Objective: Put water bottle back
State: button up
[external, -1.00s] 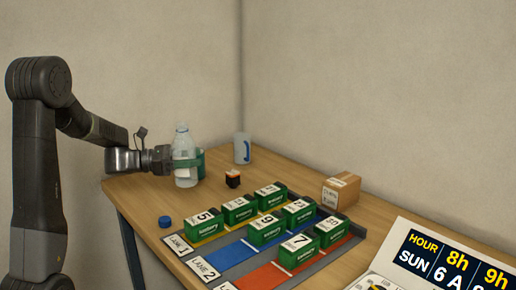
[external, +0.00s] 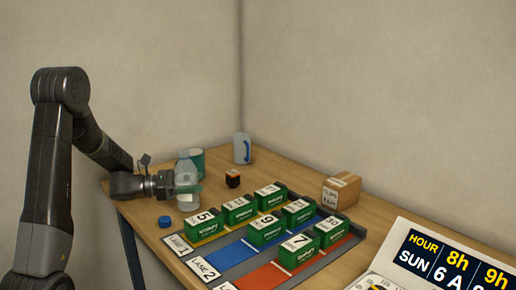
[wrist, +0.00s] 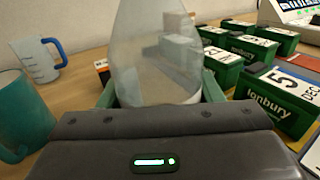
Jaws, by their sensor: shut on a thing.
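A clear, see-through water bottle (external: 187,168) stands upright near the left end of the wooden table. My gripper (external: 187,188) is closed around its lower half from the left. In the wrist view the bottle (wrist: 160,50) is between my two green fingers (wrist: 160,92), and its top is out of the picture. I cannot tell whether its base touches the table. A blue cap (external: 164,221) lies on the table in front of the bottle.
A teal cup (external: 198,158) stands just behind the bottle. A clear jug with a blue handle (external: 242,148), a small black-orange block (external: 232,179) and a cardboard box (external: 341,190) are further back. Several green batteries (external: 268,230) fill coloured lanes at right.

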jog(key=shift+f+b, duration=0.15)
jog(key=shift+b, duration=0.15)
jog(key=o, duration=1.2)
jog(key=shift+r+p, duration=0.35)
jog(key=shift+p, duration=0.2)
jog(key=b+v, duration=0.2)
jog(key=v, duration=1)
jog(key=shift+f, duration=0.15)
